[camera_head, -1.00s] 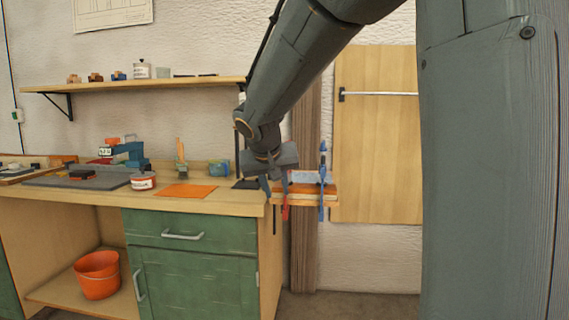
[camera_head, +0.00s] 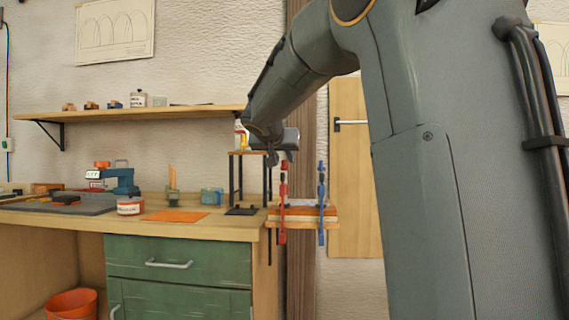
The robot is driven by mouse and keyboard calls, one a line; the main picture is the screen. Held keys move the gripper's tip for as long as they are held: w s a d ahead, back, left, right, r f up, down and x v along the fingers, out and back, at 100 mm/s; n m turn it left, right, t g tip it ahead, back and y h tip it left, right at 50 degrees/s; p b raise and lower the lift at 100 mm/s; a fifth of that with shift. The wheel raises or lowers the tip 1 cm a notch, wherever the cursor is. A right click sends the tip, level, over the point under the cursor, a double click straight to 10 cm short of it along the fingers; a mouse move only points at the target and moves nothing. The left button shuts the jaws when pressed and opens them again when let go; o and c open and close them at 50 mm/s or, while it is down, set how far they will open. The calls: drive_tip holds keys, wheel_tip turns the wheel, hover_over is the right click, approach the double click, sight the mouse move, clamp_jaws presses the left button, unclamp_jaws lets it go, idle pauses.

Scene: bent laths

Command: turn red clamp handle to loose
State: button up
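A red clamp (camera_head: 283,203) stands upright on the small wooden ledge (camera_head: 343,222) at the right end of the workbench, around stacked laths (camera_head: 304,211). A blue clamp (camera_head: 322,203) stands beside it on the right. The red clamp's handle is too small to make out clearly. My gripper (camera_head: 277,157) is above and slightly left of the red clamp, near its upper end. I see no clear contact between them. The fingers are small and dark, so their opening cannot be made out.
A small stand (camera_head: 248,153) with dark legs is close behind and left of my gripper. A wall shelf (camera_head: 150,113) is to the left. The workbench (camera_head: 225,227) holds an orange sheet (camera_head: 175,216), a tin (camera_head: 130,206) and a blue tool (camera_head: 122,180).

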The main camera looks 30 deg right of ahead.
drive_tip(key=shift+x, duration=1.65)
clamp_jaws()
